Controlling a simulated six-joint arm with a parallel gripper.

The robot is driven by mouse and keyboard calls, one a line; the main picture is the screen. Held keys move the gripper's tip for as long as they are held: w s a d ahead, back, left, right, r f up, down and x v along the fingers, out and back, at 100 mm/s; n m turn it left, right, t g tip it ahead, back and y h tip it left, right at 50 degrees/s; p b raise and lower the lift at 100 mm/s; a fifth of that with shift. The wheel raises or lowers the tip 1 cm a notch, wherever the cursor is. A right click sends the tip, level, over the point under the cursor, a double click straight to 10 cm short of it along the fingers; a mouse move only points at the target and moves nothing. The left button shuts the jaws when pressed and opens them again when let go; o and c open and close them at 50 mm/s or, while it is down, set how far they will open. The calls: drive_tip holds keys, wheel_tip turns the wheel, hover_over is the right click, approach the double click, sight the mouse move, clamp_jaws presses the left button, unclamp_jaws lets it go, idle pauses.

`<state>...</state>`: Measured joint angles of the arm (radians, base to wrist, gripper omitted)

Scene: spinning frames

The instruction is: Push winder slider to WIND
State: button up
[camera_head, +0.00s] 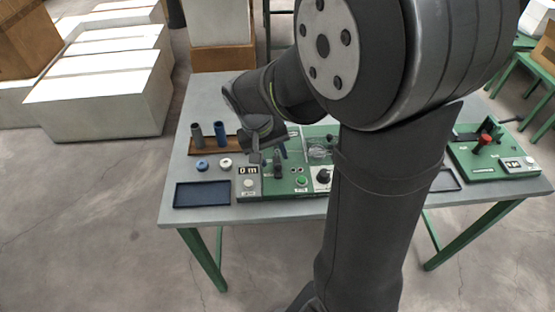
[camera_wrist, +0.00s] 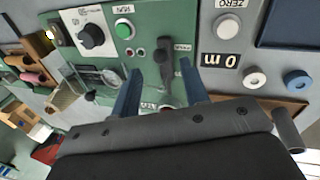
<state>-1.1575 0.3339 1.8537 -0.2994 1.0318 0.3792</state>
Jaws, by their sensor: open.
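The winder slider (camera_wrist: 163,62) is a dark lever standing in a slot on the green winder panel (camera_wrist: 90,62). It also shows in the head view (camera_head: 278,168), just below my gripper. My gripper (camera_wrist: 161,67) is open and holds nothing. Its two blue fingers appear on either side of the slider in the wrist view; I cannot tell whether either touches it. In the head view my gripper (camera_head: 270,154) is low over the panel. Small labels sit at the slot's two ends, but I cannot read them clearly. The slot is partly hidden by the slider and the fingers.
A green RUN button (camera_wrist: 124,30) and black knob (camera_wrist: 91,36) are beside the slider. A "0 m" counter (camera_head: 248,171) stands left of it in the head view. A dark tray (camera_head: 202,195), bobbins (camera_head: 220,133) and another green panel (camera_head: 495,160) share the table.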

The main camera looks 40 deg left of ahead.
sight(277, 165)
drive_tip(key=shift+x, duration=1.8)
clamp_jaws()
